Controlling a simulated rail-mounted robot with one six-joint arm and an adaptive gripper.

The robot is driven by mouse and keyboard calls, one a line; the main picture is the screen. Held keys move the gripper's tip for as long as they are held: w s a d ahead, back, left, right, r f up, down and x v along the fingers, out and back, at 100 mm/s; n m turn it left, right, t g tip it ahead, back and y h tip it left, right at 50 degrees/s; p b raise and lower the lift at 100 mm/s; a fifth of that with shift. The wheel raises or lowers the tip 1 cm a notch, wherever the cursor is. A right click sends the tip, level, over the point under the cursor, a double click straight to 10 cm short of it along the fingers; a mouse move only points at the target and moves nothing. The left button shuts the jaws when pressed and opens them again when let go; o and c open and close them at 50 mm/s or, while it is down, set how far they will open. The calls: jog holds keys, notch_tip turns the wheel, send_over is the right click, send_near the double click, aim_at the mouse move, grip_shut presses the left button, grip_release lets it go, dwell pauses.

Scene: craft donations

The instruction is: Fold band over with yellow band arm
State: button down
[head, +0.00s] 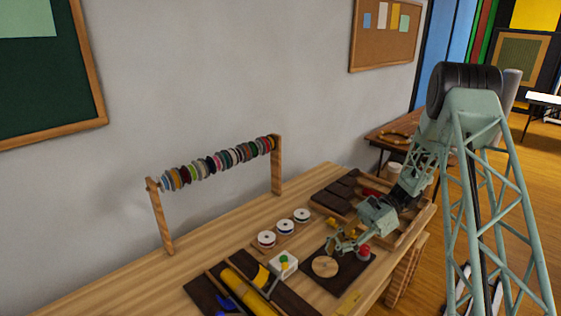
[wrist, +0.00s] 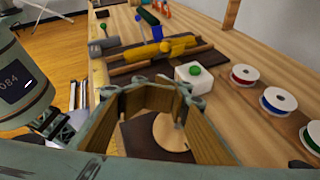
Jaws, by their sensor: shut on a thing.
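My gripper (head: 341,246) is low over a dark mat at the front right of the bench, just behind and right of a round wooden disc (head: 325,266). In the wrist view its brown-lined fingers (wrist: 178,103) curve inward around an open space. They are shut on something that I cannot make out. The disc also shows beyond them in the wrist view (wrist: 168,137).
A white box with a green button (head: 284,264) stands between the roll and the disc. A red knob (head: 364,252) is right of my gripper. Three ribbon spools (head: 285,227) stand behind. A rack of ribbons (head: 215,163) is along the wall.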

jog(key=s+a+r+n+h, duration=0.1)
jog(key=s+r+n+h, duration=0.1)
jog(key=s+r, duration=0.45)
jog(key=s+a+r+n+t+h, duration=0.1)
jog(key=s+a+r+n+h, duration=0.15)
jog(key=r, duration=0.75)
jog(key=s+a+r+n+h, duration=0.1)
jog(key=s+r+n+h, duration=0.15)
jog(key=s+r, duration=0.45)
jog(key=s+d+r+n+t+h, duration=0.1)
jog(key=s+r, duration=0.5)
jog(key=s, duration=0.7)
jog(key=s+d+r+n+t+h, duration=0.1)
jog(key=s+r+n+t+h, duration=0.3)
jog(key=s, duration=0.8)
jog(key=shift+s+d+r+n+t, duration=0.4)
jog(key=shift+r+n+t, duration=0.8)
jog(key=shift+n, duration=1.1)
jog(key=shift+r, duration=0.15)
